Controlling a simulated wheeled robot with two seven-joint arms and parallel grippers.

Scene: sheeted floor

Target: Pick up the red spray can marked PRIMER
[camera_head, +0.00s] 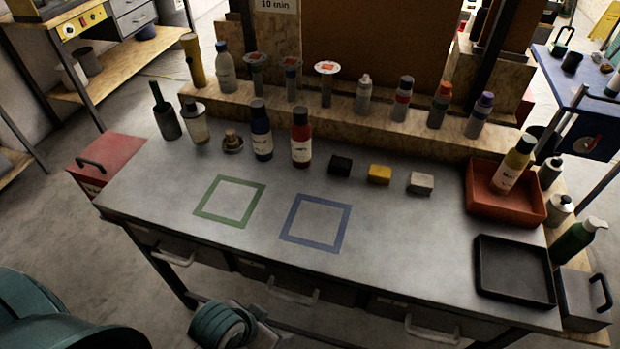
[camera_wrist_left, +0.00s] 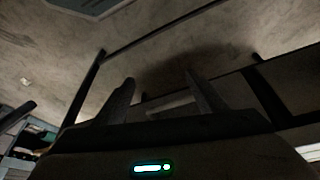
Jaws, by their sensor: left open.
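A red can (camera_head: 301,146) with a dark cap and a white label stands upright on the grey workbench (camera_head: 400,240), right of a dark blue can (camera_head: 261,138). Its label is too small to read. In the head view, a teal part of my left arm shows below the bench's front edge; its fingers are not clear there. In the left wrist view my left gripper (camera_wrist_left: 160,78) is open, with nothing between its two fingers, facing a dim brownish surface. The cans do not show in that view. My right gripper is not in view.
Black, yellow and pale blocks (camera_head: 379,174) sit right of the red can. Green (camera_head: 228,201) and blue (camera_head: 316,223) square outlines mark clear bench in front. A red tray (camera_head: 478,194) holds a yellow bottle; a black tray (camera_head: 514,270) is empty. A back shelf holds several bottles.

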